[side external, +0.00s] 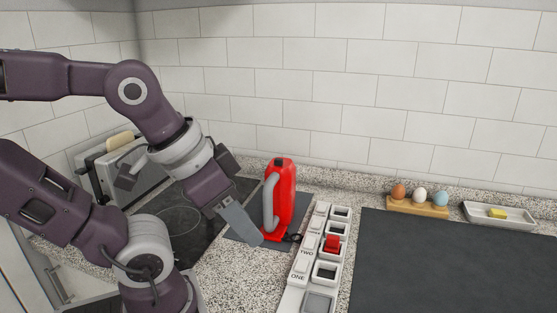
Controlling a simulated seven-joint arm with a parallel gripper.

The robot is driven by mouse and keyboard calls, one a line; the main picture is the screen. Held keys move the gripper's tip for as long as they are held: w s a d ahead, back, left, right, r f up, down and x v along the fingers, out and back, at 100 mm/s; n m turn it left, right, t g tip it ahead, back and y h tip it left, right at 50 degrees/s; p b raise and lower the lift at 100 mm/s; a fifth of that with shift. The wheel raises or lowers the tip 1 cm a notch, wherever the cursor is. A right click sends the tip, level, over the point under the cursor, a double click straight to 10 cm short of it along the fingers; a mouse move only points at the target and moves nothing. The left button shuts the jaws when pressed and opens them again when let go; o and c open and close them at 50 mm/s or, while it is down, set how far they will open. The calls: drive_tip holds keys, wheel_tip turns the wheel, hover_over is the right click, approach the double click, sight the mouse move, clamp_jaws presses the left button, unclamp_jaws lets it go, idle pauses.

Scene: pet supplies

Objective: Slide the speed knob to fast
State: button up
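A red appliance with a grey handle (281,195), which looks like a hand mixer, stands upright on a dark grey mat (243,232). I cannot make out a speed knob or a fast mark on it at this size. My gripper (258,239) points down and right, its grey end close to the left of the appliance's base. I cannot tell whether it touches the appliance. Only one flat side of the gripper shows clearly, so its opening is hidden. Nothing is visibly held in it.
A white panel (297,278) with words such as ONE and TWO, square openings and a red block (332,243) lies right of the appliance. A dark board (455,265) fills the right. Eggs on a wooden holder (418,206), a butter dish (478,218) and a toaster (112,180) stand behind.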

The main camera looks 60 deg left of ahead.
wheel_tip(320, 180, up, 3)
drive_tip(key=m+g, duration=0.6)
drive_tip(key=m, duration=0.3)
hover_over(279, 159)
drive_tip(key=shift+d+r, duration=0.1)
drive_tip(key=shift+r, duration=0.1)
drive_tip(key=f, duration=0.6)
drive_tip(key=shift+a+f, duration=0.2)
drive_tip(key=shift+f, duration=0.4)
drive_tip(key=shift+c, duration=0.5)
